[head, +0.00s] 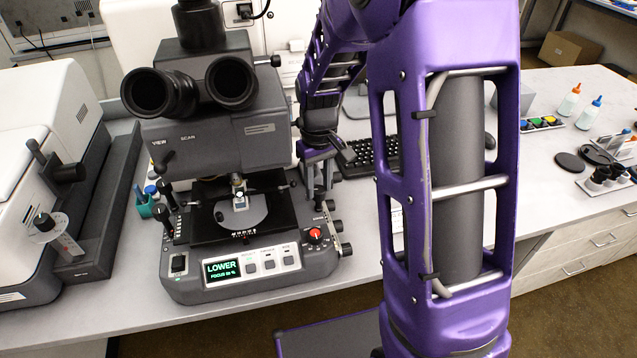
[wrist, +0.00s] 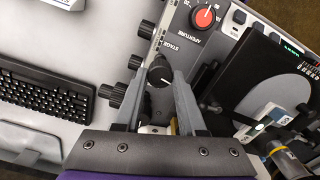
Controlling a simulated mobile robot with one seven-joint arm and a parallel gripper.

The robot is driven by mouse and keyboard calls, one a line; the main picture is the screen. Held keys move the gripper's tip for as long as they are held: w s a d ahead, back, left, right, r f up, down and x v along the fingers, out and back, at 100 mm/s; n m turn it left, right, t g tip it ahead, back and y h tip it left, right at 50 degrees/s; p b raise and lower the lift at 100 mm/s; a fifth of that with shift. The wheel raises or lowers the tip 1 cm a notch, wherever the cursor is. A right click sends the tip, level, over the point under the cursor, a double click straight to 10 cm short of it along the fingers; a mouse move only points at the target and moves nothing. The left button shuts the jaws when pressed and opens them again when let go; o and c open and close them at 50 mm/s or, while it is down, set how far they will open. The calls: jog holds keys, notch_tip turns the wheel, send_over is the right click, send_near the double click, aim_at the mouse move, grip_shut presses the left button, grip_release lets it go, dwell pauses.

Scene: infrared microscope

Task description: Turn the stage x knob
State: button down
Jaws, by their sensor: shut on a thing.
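The microscope (head: 218,160) stands on the bench, with its dark stage (head: 205,232) low in front. My gripper (head: 322,196) reaches down at the right side of the stage. In the wrist view, the fingers of my gripper (wrist: 158,84) are closed around a small dark round knob with a white pointer mark, the stage x knob (wrist: 160,74). It sits beside the printed word STAGE. Its x marking is not readable, and in the head view my fingers hide it.
Several black side knobs (wrist: 136,62) sit close to my gripper. A red aperture knob (head: 315,235) is on the front panel, whose display (head: 221,269) reads LOWER. A keyboard (head: 372,154) lies to the right. Bench space in front of the keyboard is clear.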

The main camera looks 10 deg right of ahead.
jog(key=m, duration=0.5)
jog(key=shift+p, duration=0.35)
jog(key=c, duration=0.5)
grip_release()
